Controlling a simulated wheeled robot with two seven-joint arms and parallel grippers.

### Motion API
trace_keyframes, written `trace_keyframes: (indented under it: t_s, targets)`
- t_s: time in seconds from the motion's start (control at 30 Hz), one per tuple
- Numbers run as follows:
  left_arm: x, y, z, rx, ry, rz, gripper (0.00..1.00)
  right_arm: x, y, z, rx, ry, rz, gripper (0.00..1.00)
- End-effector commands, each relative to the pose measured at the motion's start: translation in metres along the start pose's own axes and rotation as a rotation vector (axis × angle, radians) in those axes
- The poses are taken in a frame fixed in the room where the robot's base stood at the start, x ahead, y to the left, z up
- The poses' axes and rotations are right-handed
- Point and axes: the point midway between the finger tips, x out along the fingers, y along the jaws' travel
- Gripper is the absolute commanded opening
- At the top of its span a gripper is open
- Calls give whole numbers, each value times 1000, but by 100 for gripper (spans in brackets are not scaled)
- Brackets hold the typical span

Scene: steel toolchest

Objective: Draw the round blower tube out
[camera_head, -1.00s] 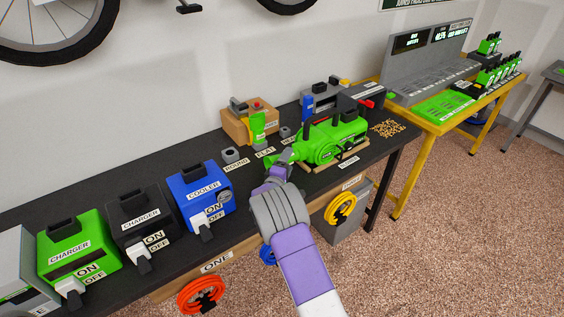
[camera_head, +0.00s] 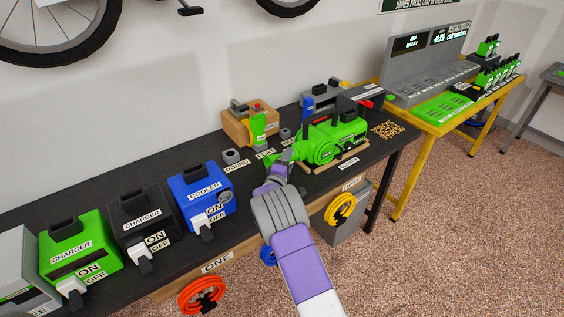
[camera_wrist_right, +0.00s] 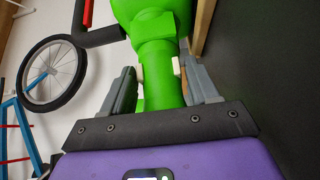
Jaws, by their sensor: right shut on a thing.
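The green blower (camera_head: 340,141) rests on a wooden cradle on the black bench. Its round green tube (camera_head: 269,158) points left from the body. My right gripper (camera_head: 284,160) is at the tube, between the blower body and the tube's free end. In the right wrist view, its two grey fingers (camera_wrist_right: 160,88) stand on either side of the green tube (camera_wrist_right: 157,62), shut on it. The tube runs up to a wider green collar (camera_wrist_right: 152,22) there, and I cannot tell whether any gap has opened. My left gripper is not in view.
Yellow table (camera_head: 440,130) at right.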

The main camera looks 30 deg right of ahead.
Motion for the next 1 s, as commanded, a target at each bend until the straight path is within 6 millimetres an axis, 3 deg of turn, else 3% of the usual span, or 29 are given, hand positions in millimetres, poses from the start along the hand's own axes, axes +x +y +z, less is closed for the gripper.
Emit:
trace_keyframes:
  t_s: [0.03,0.23,1.0]
  targets:
    - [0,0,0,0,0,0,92,6,5,7,0,-13,13,23]
    - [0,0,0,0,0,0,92,6,6,7,1,-13,14,22]
    - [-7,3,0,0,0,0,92,-6,2,-4,0,-4,5,17]
